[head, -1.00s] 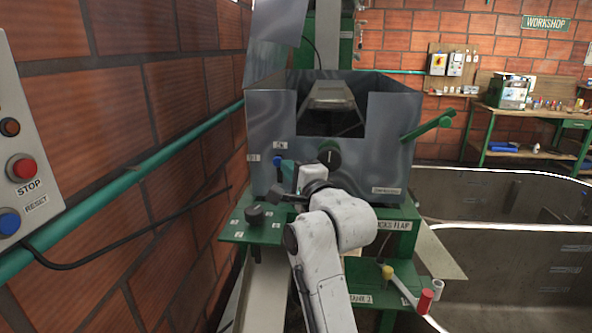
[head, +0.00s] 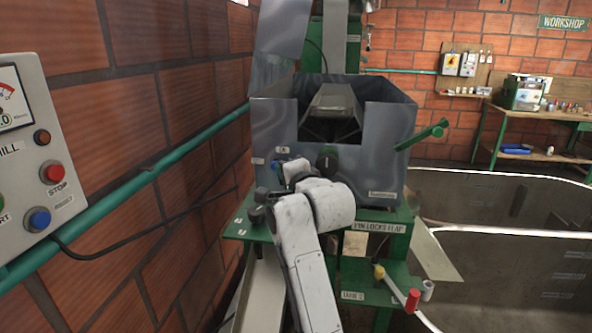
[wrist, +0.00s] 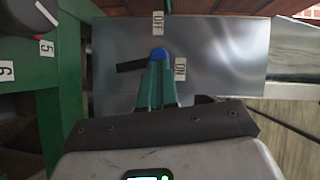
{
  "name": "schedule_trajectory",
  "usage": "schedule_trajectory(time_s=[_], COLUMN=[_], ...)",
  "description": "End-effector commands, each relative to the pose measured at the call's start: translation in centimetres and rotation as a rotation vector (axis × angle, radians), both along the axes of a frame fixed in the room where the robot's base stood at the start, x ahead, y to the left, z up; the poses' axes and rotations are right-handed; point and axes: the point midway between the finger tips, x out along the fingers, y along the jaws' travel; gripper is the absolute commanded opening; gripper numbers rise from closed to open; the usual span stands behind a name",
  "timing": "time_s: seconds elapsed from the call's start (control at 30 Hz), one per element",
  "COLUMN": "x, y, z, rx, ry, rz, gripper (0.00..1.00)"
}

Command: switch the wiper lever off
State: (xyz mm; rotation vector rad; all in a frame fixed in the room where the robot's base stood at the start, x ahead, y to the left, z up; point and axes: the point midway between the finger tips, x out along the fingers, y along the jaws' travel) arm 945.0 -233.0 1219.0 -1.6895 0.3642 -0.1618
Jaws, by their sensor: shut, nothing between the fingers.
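The wiper lever (wrist: 131,66) is a short dark bar with a rounded blue knob (wrist: 158,53), on the grey metal front of the machine. In the head view a bit of the blue knob (head: 276,164) shows beside my gripper. My gripper (wrist: 157,64) has its teal fingers shut together and empty, their tips right at the knob. I cannot tell whether they touch it.
A green panel with black knobs (head: 258,214) sits below the lever. A dark round knob (head: 327,158) is to its right, and a green handle (head: 421,135) farther right. A control box (head: 35,150) and teal pipe (head: 160,168) line the left wall.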

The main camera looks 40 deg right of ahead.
Motion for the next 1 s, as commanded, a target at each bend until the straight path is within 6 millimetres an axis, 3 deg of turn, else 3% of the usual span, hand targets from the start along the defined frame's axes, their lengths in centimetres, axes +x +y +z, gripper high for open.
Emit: schedule_trajectory(time_s=[0.3,0.47,1.0], x=[1.6,2.2,3.2], y=[1.2,1.6,2.4], z=[0.3,0.4,-0.1], rx=[-0.023,-0.103,-0.102], ry=[0.030,0.130,0.126], rz=[0.001,-0.001,0.000], gripper=[0.00,0.00,0.00])
